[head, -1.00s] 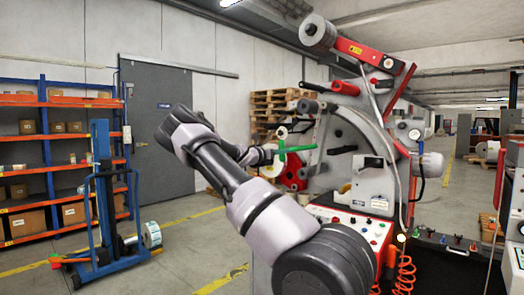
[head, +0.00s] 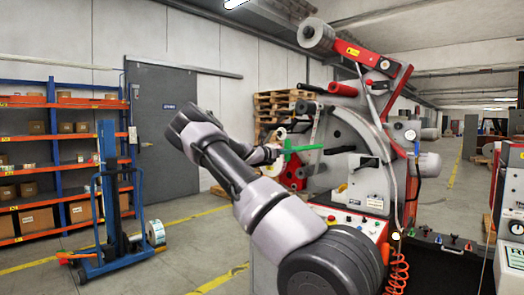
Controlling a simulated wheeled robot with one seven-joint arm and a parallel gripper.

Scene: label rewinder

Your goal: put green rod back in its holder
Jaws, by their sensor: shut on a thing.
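The green rod (head: 304,149) is held roughly level in front of the label rewinder (head: 350,150), with a short green crosspiece near its left end. My gripper (head: 284,151) is shut on the rod near that left end. The fingers are small and partly hidden behind my own arm. The rod's right end points toward the machine's grey plate; I cannot tell whether it touches it. I cannot make out the rod's holder for certain.
The rewinder's control panel (head: 350,222) and an orange coiled hose (head: 399,272) are below. A dark tray (head: 425,262) is at the lower right. A blue lift trolley (head: 108,200) and shelves (head: 50,140) stand left. Open floor lies between trolley and machine.

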